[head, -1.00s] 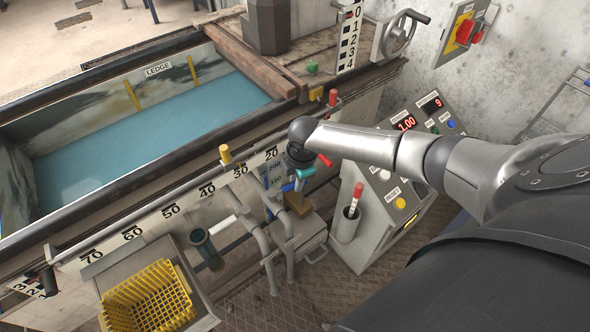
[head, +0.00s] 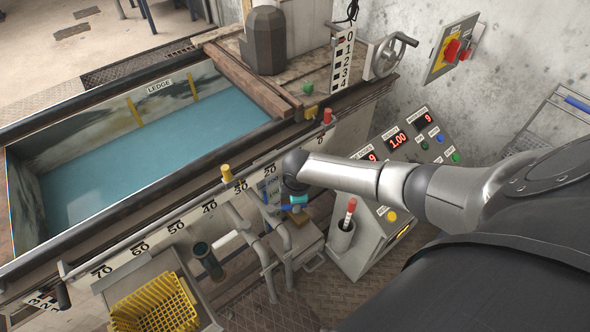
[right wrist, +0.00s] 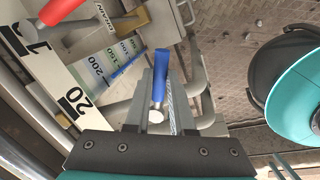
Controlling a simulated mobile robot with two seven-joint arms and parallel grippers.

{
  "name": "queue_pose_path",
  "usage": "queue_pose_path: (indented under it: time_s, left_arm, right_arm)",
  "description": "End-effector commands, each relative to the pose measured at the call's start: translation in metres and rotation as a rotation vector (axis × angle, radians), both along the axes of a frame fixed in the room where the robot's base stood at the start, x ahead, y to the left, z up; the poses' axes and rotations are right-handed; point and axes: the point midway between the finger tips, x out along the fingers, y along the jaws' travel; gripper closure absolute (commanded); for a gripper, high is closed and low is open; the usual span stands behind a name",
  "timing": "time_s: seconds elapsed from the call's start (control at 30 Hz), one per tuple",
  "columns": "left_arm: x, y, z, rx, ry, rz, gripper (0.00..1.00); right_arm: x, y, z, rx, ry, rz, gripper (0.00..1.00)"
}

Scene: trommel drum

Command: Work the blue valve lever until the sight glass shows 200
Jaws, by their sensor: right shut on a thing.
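The blue valve lever (right wrist: 161,67) shows in the right wrist view, pointing away from my palm. My right gripper (right wrist: 158,95) is shut on it; in the head view this gripper (head: 298,206) is partly hidden by its own wrist. The sight glass (right wrist: 112,58) stands beside the lever, with marks including 200, 150 and 100. A blue band runs along its edge, but I cannot read the exact level. The sight glass also shows small in the head view (head: 268,187). My left gripper is in neither view.
A red lever (right wrist: 62,10) by a DRAIN label is close by. Pipes (head: 262,252) run below the lever. The water tank (head: 150,150) lies left, the yellow basket (head: 155,305) low left. A control panel (head: 385,200) with lit red readouts stands right of the gripper.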

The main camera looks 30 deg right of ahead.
Motion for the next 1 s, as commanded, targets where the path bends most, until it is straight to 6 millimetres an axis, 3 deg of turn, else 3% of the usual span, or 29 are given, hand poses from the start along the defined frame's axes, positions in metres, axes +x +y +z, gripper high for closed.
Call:
queue_pose_path:
  time_s: [0.6, 0.63, 0.87, 1.0]
  left_arm:
    - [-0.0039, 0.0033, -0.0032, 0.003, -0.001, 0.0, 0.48]
    - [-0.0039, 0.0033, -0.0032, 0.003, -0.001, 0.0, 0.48]
    - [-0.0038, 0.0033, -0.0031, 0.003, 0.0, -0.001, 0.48]
    - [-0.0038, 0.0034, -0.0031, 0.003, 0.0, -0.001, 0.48]
  right_arm:
    - [-0.002, 0.0004, -0.0009, 0.0, 0.002, -0.016, 1.0]
    - [-0.002, 0.0004, -0.0009, -0.001, 0.003, -0.017, 0.75]
    - [-0.0016, 0.0005, -0.0005, 0.0, 0.001, -0.015, 0.49]
    - [-0.0013, 0.0005, -0.0004, 0.0, 0.001, -0.015, 0.48]
